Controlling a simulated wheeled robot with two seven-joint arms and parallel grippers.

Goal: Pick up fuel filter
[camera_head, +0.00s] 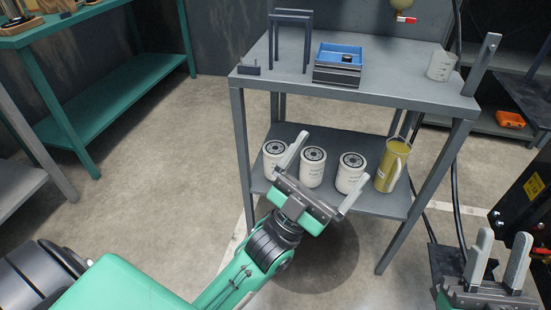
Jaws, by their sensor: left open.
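Three white fuel filters with dark ringed tops stand upright in a row on the lower shelf (342,133) of a grey table: a left one (271,158), a middle one (311,170) and a right one (350,175). My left gripper (322,172) is open and empty in front of them. Its left finger overlaps the gap between the left and middle filters, and its right finger overlaps the lower right filter. I cannot tell whether it touches any. My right gripper (499,257) is open and empty at the lower right, away from the shelf.
The tabletop (400,84) above holds a blue-lined tray (338,62), a dark frame (291,38) and a clear beaker (441,65). The table's legs (243,150) flank the shelf. The floor at left is clear.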

